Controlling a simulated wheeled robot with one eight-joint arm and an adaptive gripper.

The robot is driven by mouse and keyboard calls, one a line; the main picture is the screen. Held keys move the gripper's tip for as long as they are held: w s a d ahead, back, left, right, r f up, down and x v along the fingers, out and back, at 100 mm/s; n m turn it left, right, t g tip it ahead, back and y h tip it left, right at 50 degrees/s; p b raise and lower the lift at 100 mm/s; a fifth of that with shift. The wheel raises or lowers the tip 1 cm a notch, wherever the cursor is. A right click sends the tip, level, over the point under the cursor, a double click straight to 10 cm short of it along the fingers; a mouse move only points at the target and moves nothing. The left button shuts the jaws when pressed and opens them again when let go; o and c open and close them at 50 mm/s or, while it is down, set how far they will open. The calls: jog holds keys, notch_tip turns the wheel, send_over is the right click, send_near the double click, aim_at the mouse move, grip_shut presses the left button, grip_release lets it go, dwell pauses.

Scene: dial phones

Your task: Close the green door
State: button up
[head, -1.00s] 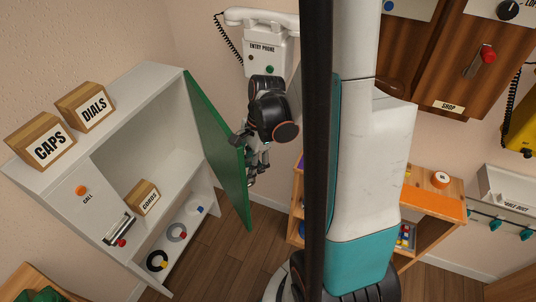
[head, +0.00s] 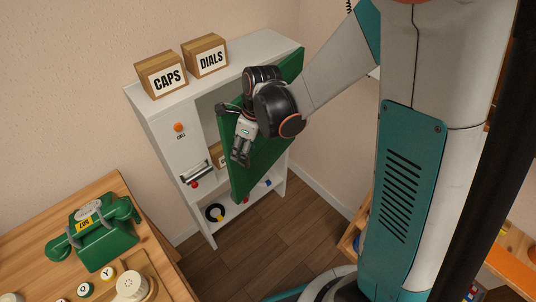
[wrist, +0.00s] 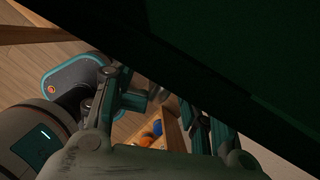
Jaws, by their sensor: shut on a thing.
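The green door (head: 262,165) is hinged at the right side of the white cabinet (head: 165,118). It stands partly open, angled out in front of the compartment, with its free edge toward the left. A strip of the opening shows left of it. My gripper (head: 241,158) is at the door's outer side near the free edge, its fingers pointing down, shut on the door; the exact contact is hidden. In the wrist view the door (wrist: 245,60) is a dark slab across the upper right, close to my gripper (wrist: 165,105).
CAPS (head: 162,74) and DIALS (head: 205,57) boxes stand on the cabinet top. A box (head: 217,155) sits partly hidden inside. A table with a green phone (head: 95,235) is at the lower left. The floor (head: 265,250) before the cabinet is clear.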

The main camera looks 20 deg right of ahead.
aim_at(231, 142)
jog(key=w+a, duration=0.1)
jog(key=w, duration=0.1)
jog(key=w+a, duration=0.2)
jog(key=shift+a+f, duration=0.1)
jog(key=shift+f, duration=0.3)
jog(key=shift+c, duration=0.6)
jog(key=shift+a, duration=0.1)
jog(key=shift+c, duration=0.7)
